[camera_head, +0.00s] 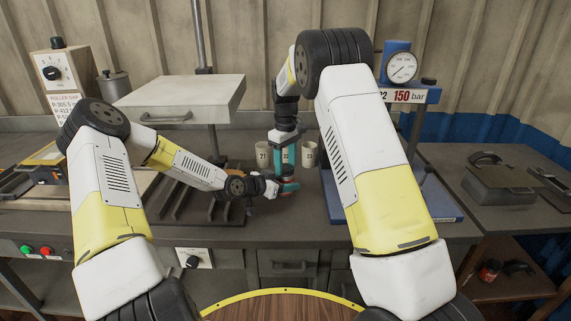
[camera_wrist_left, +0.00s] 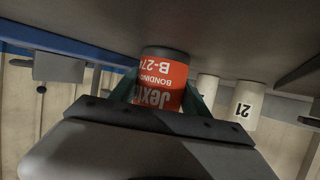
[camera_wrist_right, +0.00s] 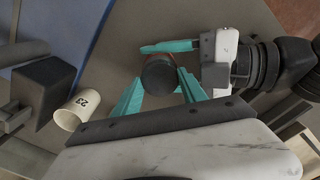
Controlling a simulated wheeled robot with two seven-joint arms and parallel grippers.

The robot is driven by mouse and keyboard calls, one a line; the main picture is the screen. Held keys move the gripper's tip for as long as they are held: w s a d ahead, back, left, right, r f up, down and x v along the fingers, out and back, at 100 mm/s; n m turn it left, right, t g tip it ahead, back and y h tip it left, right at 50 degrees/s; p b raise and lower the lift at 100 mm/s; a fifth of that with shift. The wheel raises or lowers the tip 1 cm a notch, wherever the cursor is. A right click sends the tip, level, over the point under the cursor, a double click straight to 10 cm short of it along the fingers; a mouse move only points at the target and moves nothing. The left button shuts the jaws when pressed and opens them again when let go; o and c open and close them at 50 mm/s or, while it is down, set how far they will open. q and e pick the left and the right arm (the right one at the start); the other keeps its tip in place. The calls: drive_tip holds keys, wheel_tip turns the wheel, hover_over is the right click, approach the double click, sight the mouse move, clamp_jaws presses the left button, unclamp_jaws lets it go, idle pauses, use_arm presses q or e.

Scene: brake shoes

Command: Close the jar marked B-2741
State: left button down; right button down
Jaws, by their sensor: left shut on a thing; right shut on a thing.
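The jar, with a red label reading "B-274…" in the left wrist view (camera_wrist_left: 165,82), has a dark body. It appears inverted in that view and stands low over the bench. My left gripper (camera_head: 278,187) is shut around the jar's side, its teal fingers on both sides of it. My right gripper (camera_head: 288,165) comes down from above, its fingers around a dark round lid (camera_wrist_right: 160,76) directly over the jar. The right wrist view shows the left fingers beside the jar below this lid. The contact between lid and jar rim is hidden.
Cups 21 (camera_head: 262,154) and 23 (camera_head: 309,156) stand just behind the grippers, with another cup between. A press with a gauge (camera_head: 401,67) and blue base is at the right. A dark slotted rack (camera_head: 185,208) is at the left. A red jar (camera_head: 489,270) sits on a lower shelf.

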drive_tip(key=m, duration=0.4)
drive_tip(key=shift+m, duration=0.4)
drive_tip(key=m, duration=0.4)
drive_tip(key=shift+m, duration=0.4)
drive_tip(key=m, duration=0.4)
drive_tip(key=shift+m, duration=0.4)
drive_tip(key=m, duration=0.3)
drive_tip(key=shift+w+m, duration=0.1)
drive_tip(key=shift+m, duration=0.3)
drive_tip(key=c, duration=0.6)
unclamp_jaws()
wheel_tip(320, 180, up, 12)
